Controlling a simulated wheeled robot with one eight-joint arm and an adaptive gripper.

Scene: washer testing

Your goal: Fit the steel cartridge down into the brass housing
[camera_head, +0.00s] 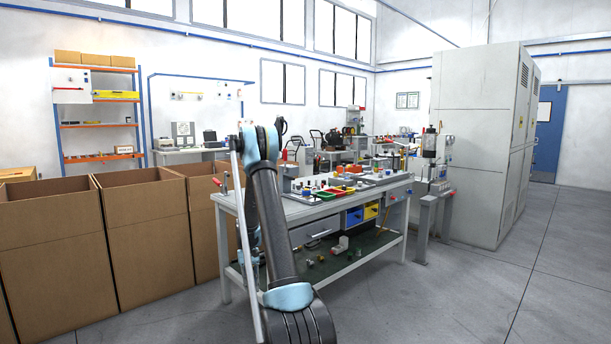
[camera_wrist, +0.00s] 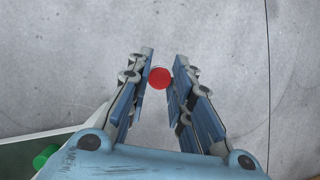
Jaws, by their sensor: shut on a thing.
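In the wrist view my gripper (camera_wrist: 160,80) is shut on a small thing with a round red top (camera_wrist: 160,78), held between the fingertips. Only the red top shows, so I cannot tell whether this is the steel cartridge. Bare grey floor lies beneath it. In the head view my arm stands in front of the workbench, and the gripper cannot be made out clearly. I cannot pick out the brass housing among the small parts on the bench.
The workbench (camera_head: 306,211) carries several small parts and coloured bins. A bench-like edge with a green object (camera_wrist: 45,157) shows at the wrist view's lower left. Cardboard boxes (camera_head: 148,238) stand left, a grey cabinet (camera_head: 475,140) right. The right floor is clear.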

